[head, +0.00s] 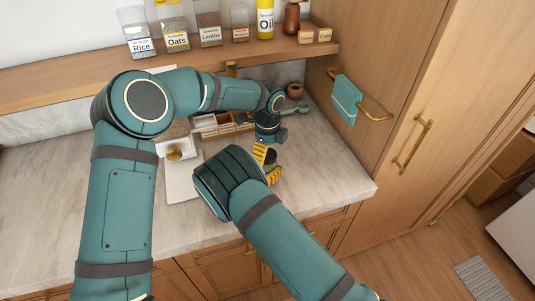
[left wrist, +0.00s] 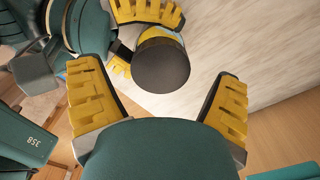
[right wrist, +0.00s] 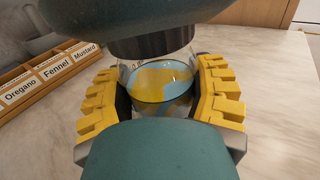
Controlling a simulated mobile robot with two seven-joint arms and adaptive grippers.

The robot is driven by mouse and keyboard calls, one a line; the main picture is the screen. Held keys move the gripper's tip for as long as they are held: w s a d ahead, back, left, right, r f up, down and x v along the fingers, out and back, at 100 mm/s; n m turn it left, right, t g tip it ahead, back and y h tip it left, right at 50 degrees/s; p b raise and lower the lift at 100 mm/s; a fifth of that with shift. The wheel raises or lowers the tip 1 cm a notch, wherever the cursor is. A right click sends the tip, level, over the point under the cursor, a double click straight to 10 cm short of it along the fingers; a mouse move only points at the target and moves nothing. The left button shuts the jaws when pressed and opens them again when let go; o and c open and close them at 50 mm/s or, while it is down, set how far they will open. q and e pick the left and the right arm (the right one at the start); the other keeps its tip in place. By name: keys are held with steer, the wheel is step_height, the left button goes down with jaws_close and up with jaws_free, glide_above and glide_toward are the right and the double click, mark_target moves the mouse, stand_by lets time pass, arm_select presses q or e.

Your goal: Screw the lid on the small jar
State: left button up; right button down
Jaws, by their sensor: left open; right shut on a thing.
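The small jar (right wrist: 162,85) is clear glass with yellow and blue showing in it. A dark, ridged lid (right wrist: 152,42) sits at its mouth; I cannot tell how tightly. My right gripper (right wrist: 158,72) is shut around the glass, one yellow finger on each side. The jar is upright above or on the counter. The round lid top (left wrist: 162,65) shows in the left wrist view. My left gripper (left wrist: 160,78) is open, its fingers apart on either side below the lid in that view, not visibly touching it. In the head view my arms partly hide the jar (head: 270,157).
A wooden spice rack (right wrist: 40,85) with labelled compartments stands left of the jar in the right wrist view. A white board (head: 183,182) lies on the marble counter. A green scoop (head: 297,109) and small brown pot (head: 295,90) are behind. The counter's right side (head: 335,178) is clear.

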arm_select(q)
step_height(320, 180, up, 11)
steer(key=shift+f, duration=0.2)
arm_select(e)
steer(key=shift+c, duration=0.3)
jaws_free()
steer(key=shift+s, duration=0.1)
steer(key=v, duration=0.7)
steer(key=shift+s+a, duration=0.15)
